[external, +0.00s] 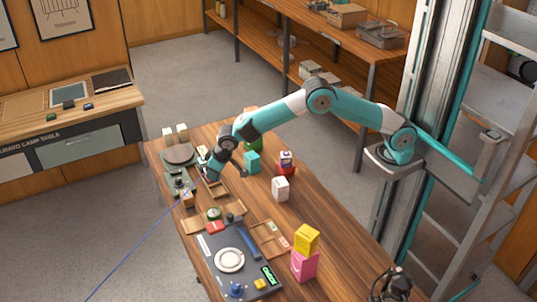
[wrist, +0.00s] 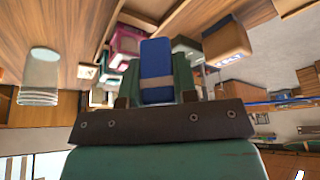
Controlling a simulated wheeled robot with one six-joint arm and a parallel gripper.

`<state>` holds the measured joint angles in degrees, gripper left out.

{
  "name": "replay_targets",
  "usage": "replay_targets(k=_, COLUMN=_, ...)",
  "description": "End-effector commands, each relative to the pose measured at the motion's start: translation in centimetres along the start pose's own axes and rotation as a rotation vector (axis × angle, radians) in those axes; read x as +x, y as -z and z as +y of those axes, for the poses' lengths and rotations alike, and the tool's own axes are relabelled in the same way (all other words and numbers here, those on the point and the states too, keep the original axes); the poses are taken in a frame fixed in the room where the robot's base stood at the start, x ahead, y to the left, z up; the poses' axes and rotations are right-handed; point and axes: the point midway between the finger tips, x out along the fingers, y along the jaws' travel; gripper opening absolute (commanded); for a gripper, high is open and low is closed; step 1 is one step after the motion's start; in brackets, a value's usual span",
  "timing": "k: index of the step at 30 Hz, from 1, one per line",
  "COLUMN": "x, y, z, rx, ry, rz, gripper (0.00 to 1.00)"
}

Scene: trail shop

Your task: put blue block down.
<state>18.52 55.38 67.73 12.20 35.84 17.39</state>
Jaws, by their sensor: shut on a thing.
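The blue block (wrist: 156,58) stands out in the middle of the wrist view, an upright blue bar with a pale band low on it. My gripper (wrist: 157,80) is shut on it, with a dark green finger on each side. In the external view my gripper (external: 210,172) is at the far left part of the wooden table (external: 335,240), low over small wooden trays (external: 217,187). The held block cannot be made out clearly there. I cannot tell whether it touches anything below.
A green stove-like unit (external: 180,181) is left of my gripper. A teal block (external: 252,162), a white box (external: 280,188) and a yellow block (external: 306,238) on a pink block (external: 304,265) stand to the right. A dark board (external: 238,262) with a white plate lies in front.

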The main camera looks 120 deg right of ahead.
Motion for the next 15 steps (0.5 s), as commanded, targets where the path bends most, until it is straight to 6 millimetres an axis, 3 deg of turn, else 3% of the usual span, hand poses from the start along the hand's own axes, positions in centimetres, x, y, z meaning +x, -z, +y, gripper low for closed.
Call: replay_targets(k=15, x=5.3, y=-2.2, z=0.0, rx=0.000, ry=0.000, rz=0.000, gripper=0.04)
